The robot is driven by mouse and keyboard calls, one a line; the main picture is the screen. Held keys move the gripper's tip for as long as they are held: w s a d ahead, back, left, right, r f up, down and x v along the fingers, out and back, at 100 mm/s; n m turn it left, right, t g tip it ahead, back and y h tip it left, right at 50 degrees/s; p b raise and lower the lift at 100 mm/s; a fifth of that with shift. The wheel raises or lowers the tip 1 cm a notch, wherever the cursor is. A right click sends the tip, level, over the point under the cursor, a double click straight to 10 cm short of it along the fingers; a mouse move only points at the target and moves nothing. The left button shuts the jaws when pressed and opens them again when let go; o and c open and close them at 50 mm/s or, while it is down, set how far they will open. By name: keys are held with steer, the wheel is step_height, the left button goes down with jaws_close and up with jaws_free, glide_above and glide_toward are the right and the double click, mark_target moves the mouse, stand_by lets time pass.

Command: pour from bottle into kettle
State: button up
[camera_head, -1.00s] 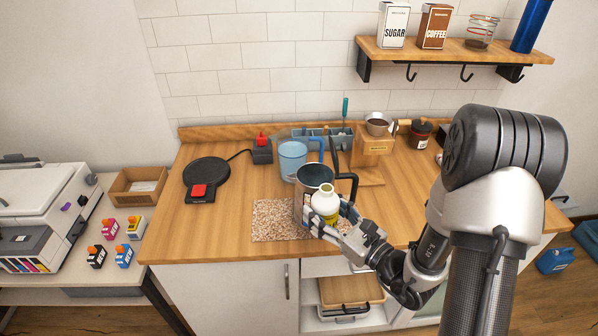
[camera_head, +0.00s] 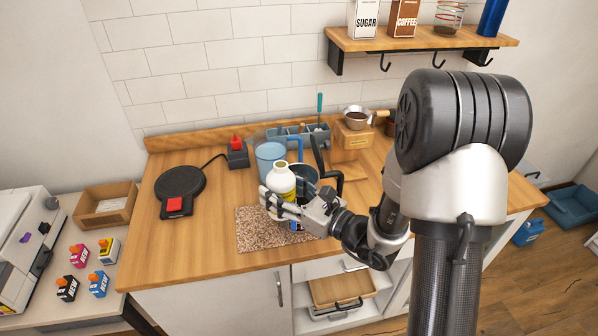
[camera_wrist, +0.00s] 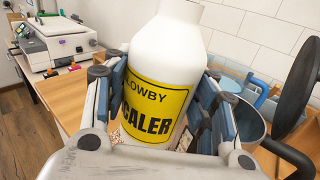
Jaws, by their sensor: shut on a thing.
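The white bottle (camera_head: 282,178) with a yellow label is shut between the fingers of my gripper (camera_head: 284,203). In the head view it is close to upright and hides part of the kettle. In the wrist view the bottle (camera_wrist: 160,85) fills the middle between the two fingers, its top cut off. The kettle (camera_head: 304,176) stands behind and right of the bottle, its dark inside showing and its lid raised. In the wrist view the kettle (camera_wrist: 247,122) is at the right, with its round black lid (camera_wrist: 298,85) tipped up. I cannot tell whether bottle and kettle touch.
A speckled mat (camera_head: 262,232) lies at the counter front. A blue pitcher (camera_head: 269,158) stands behind the bottle, and a wooden coffee stand (camera_head: 352,138) is behind right. A black hot plate (camera_head: 180,182) sits at the left. The counter between hot plate and mat is clear.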

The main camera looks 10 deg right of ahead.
mark_target(284, 178)
steer(key=shift+w+d+r+m+p, duration=0.15)
steer(key=shift+r+m+p, duration=0.25)
steer(key=shift+r+p, duration=0.6)
steer(key=m+p, duration=0.1)
steer(key=p, duration=0.1)
steer(key=m+p, duration=0.1)
steer(key=p, duration=0.1)
steer(key=w+m+g+p, duration=0.1)
steer(key=p, duration=0.2)
steer(key=shift+d+r, duration=0.3)
steer(key=shift+r, duration=0.1)
steer(key=shift+w+d+f+m+g+p, duration=0.15)
steer(key=shift+f+m+g+p, duration=0.1)
steer(key=shift+m+p, duration=0.25)
steer(key=shift+w+d+f+m+g+p, duration=0.15)
steer(key=shift+f+m+p, duration=0.1)
steer(key=shift+m+p, duration=0.25)
steer(key=shift+a+r+p, duration=0.1)
steer(key=shift+r+p, duration=0.2)
steer(key=shift+p, duration=0.15)
steer(key=shift+s+f+m, duration=0.15)
steer(key=shift+m, duration=0.15)
steer(key=shift+r+m+g+p, duration=0.3)
steer(key=shift+m+p, duration=0.1)
steer(key=shift+p, duration=0.4)
steer(key=shift+s+a+f+m+g+p, duration=0.3)
steer(key=shift+m+p, duration=0.4)
steer(key=shift+p, duration=0.15)
